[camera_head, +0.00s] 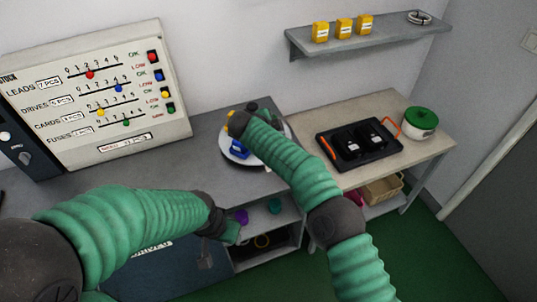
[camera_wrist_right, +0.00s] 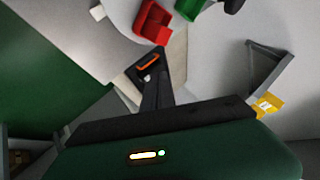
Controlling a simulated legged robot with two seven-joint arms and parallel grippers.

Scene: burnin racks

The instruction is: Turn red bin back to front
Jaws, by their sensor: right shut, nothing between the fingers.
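The red bin (camera_wrist_right: 152,22) shows at the top of the right wrist view, on a pale round plate; in the head view my right arm hides it. The plate (camera_head: 229,159) stands on the grey bench, with a blue bin (camera_head: 239,148) at its front and a yellow piece (camera_head: 229,123) at its left. A green bin (camera_wrist_right: 190,12) is beside the red one. My right gripper (camera_head: 264,108) is over the back of the plate, shut and empty, apart from the red bin in the wrist view. My left gripper (camera_head: 228,232) hangs before the bench; its jaws are unclear.
A black tray (camera_head: 327,148) with orange handles and a green-lidded pot (camera_head: 421,123) stand on the right table. A shelf (camera_head: 375,35) with yellow boxes is above. A sloped panel (camera_head: 120,40) stands at left. Grey bench left of the plate is clear.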

